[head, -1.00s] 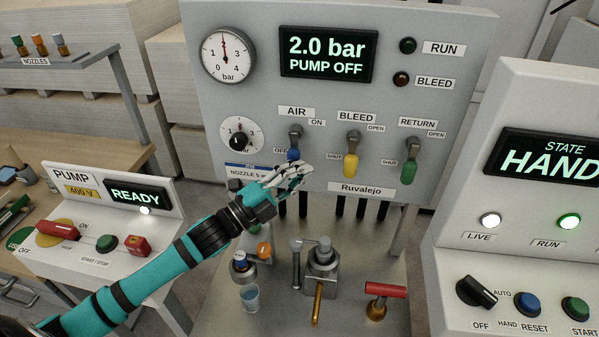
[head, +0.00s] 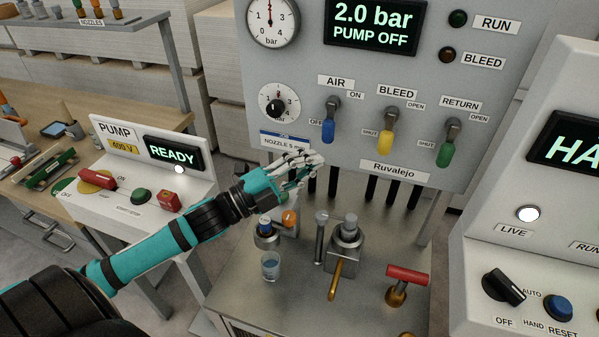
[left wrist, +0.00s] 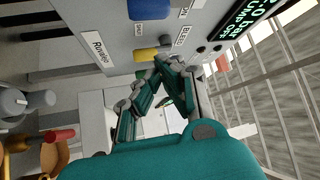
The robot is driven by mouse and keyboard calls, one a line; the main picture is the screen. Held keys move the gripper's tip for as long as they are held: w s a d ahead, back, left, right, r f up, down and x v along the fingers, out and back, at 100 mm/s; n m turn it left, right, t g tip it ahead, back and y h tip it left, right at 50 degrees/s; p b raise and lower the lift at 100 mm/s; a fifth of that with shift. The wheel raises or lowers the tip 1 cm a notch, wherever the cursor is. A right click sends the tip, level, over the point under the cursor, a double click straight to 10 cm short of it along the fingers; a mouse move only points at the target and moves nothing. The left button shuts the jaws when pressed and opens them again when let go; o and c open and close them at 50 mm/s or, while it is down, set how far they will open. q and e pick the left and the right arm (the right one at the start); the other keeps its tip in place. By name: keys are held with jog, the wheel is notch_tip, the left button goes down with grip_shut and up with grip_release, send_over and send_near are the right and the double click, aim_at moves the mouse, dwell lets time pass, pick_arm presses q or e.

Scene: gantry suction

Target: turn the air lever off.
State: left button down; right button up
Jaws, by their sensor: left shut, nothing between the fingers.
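The air lever (head: 328,130) is on the grey panel under the AIR label, with its blue handle hanging down beside the OFF label. Its blue handle also shows at the top of the left wrist view (left wrist: 150,9). My left gripper (head: 312,163) is shut and empty, just below and left of the blue handle and apart from it. In the left wrist view its fingers (left wrist: 165,72) show in front of the panel, near the yellow handle. My right gripper is not in view.
The yellow bleed lever (head: 385,142) and green return lever (head: 446,150) hang down to the right of the air lever. The display (head: 376,24) reads 2.0 bar, PUMP OFF. Below stand a glass of water (head: 270,266), a metal fitting (head: 345,240) and a red-handled valve (head: 408,275).

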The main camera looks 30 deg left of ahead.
pick_arm(q)
jog(key=shift+s+a+r, duration=0.1)
jog(key=shift+s+a, duration=0.05)
jog(key=shift+s, duration=0.4)
jog(key=shift+s+a+r, duration=0.1)
jog(key=shift+s, duration=0.4)
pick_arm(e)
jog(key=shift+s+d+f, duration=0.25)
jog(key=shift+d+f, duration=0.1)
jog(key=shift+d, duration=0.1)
pick_arm(q)
jog(key=shift+d, duration=0.1)
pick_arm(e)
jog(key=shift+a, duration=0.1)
